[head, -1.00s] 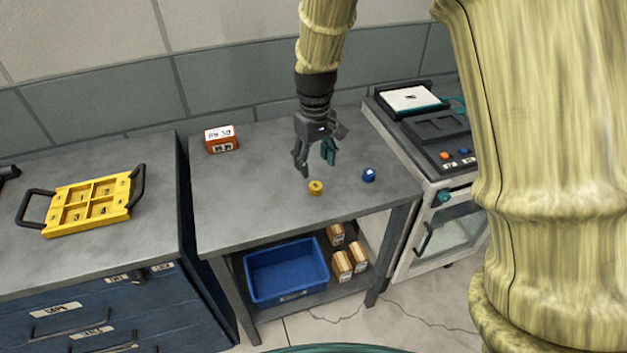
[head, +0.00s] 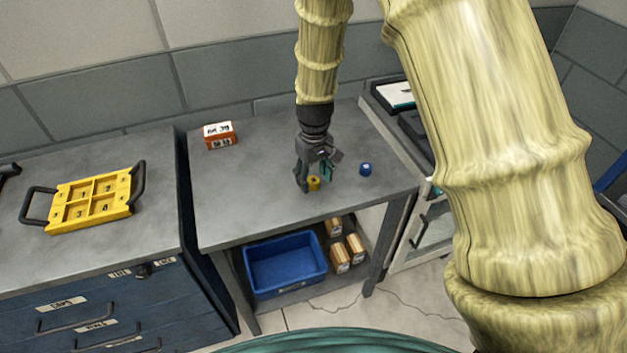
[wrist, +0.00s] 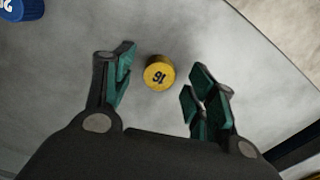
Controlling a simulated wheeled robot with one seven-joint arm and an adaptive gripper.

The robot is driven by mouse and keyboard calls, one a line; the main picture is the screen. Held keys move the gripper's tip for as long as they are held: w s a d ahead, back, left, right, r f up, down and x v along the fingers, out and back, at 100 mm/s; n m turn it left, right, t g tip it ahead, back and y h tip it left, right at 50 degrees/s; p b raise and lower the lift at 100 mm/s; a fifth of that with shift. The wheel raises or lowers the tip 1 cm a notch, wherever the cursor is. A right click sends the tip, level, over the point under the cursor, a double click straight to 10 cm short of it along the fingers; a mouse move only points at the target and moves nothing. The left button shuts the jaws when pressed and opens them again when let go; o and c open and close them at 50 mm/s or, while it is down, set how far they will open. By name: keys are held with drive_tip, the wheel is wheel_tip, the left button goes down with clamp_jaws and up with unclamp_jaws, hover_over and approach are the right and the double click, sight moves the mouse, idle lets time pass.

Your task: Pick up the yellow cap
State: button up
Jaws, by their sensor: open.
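The yellow cap (head: 313,184) stands on the grey bench top, near its front edge. My gripper (head: 316,180) is open and low over the bench at the cap. In the wrist view the green-padded fingers of my gripper (wrist: 160,95) are apart, one on each side of the cap's position. The cap appears slightly beyond the fingertips, with clear gaps on both sides. Nothing is held.
A blue cap (head: 365,169) stands to the right on the bench (head: 240,215); it also shows in the wrist view (wrist: 20,8). An orange box (head: 220,135) is at the back left. A blue bin (head: 287,262) and several small boxes (head: 341,257) sit on the lower shelf.

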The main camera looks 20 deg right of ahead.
drive_tip(key=shift+f, duration=0.75)
drive_tip(key=shift+c, duration=0.4)
drive_tip(key=c, duration=0.8)
drive_tip(key=shift+o, duration=0.2)
drive_tip(key=shift+r, duration=0.2)
